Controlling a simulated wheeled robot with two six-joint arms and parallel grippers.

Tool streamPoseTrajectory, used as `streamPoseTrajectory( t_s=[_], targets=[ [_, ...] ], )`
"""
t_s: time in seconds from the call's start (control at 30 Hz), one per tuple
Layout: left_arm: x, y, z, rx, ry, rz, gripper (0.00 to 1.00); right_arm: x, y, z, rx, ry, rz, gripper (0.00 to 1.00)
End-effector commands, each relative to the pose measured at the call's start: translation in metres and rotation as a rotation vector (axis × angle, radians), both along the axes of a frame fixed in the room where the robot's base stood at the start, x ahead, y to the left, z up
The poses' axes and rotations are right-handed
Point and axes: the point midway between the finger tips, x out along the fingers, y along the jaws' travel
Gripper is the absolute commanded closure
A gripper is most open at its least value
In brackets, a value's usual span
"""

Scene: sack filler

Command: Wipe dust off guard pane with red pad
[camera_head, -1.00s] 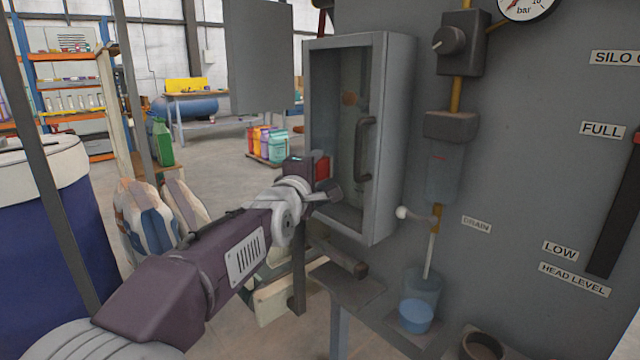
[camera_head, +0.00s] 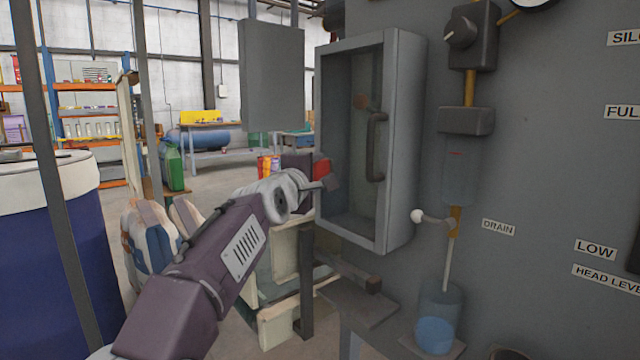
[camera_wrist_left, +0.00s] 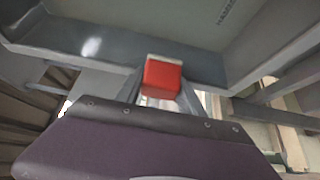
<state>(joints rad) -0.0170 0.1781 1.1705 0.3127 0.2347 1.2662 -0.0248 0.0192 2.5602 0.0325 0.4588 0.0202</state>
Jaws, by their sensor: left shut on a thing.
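The red pad (camera_head: 321,168) is at the end of my left gripper (camera_head: 318,183), beside the left edge of the guard frame. In the left wrist view the red pad (camera_wrist_left: 162,77) sits between the fingers of my left gripper (camera_wrist_left: 163,92), which is shut on it. The guard pane (camera_head: 350,140) is a tall clear panel in a grey frame (camera_head: 392,140) with a dark vertical handle (camera_head: 375,147). I cannot make out dust on the pane, nor tell whether the pad touches it. My right gripper is not in view.
A drain valve with a white knob (camera_head: 417,216) and a clear jar of blue liquid (camera_head: 437,318) stand right of the frame. A grey shelf (camera_head: 358,302) lies below. A blue drum (camera_head: 60,240) and a dark post (camera_head: 55,150) are at the left.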

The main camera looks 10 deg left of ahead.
Motion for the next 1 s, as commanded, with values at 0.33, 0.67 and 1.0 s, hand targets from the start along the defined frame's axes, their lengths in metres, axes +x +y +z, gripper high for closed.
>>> streamPoseTrajectory(
  t_s=[0.33, 0.67, 1.0],
  targets=[
    [0.002, 0.004, 0.001, 0.001, -0.002, -0.002, 0.87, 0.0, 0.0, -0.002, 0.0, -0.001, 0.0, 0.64],
    [-0.026, 0.027, -0.003, 0.001, -0.005, 0.001, 0.87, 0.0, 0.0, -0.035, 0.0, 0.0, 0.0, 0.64],
    [-0.045, 0.041, 0.001, 0.001, -0.003, -0.002, 0.87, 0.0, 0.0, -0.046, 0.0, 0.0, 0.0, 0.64]
  ],
)
